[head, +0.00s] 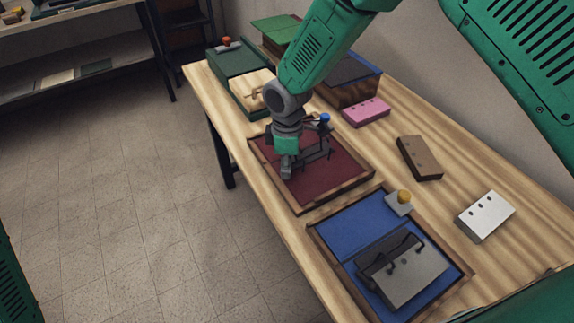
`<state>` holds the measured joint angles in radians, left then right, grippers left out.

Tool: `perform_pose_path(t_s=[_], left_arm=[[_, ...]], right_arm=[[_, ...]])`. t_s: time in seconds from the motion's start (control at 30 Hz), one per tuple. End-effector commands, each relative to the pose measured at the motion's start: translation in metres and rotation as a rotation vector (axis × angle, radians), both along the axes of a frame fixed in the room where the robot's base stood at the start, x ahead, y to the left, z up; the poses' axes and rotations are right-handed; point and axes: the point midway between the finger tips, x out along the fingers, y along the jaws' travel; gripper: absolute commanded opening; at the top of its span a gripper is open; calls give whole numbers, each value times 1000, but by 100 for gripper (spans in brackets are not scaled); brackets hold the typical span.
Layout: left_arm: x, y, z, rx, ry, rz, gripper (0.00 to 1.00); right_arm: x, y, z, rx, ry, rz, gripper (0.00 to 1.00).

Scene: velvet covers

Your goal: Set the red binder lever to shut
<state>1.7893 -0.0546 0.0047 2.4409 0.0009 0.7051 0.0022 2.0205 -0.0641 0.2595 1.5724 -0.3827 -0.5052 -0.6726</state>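The red binder (345,174) lies open on the wooden table, with a dark red lining in a brown frame. Its lever has a blue knob (325,118), which stands at the back, just right of my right wrist. My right gripper (298,163) is over the binder, its grey fingers pointing down near the dark ring metalwork. The arm and wrist hide much of the binder's back left part and the lever's base. I cannot tell whether the fingers touch the lever or how far they are apart. My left gripper is out of view.
A blue binder (352,226) with a yellow knob (404,196) lies in front. A green binder (238,63) with a red knob is behind. Pink (366,112), brown (419,158) and white (486,215) punched blocks lie along the right. Bare table (385,135) separates them.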

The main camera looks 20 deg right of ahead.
Motion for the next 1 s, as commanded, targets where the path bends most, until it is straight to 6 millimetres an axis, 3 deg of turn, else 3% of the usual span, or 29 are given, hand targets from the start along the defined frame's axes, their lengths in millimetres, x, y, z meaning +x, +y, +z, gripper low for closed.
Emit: perform_pose_path(t_s=[0.3,0.7,1.0], left_arm=[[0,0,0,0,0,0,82],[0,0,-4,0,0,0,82],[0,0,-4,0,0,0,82]], right_arm=[[-4,-5,-5,-12,4,1,0],[-11,-7,-15,24,-193,4,0],[-12,-7,-15,34,-221,0,0]])
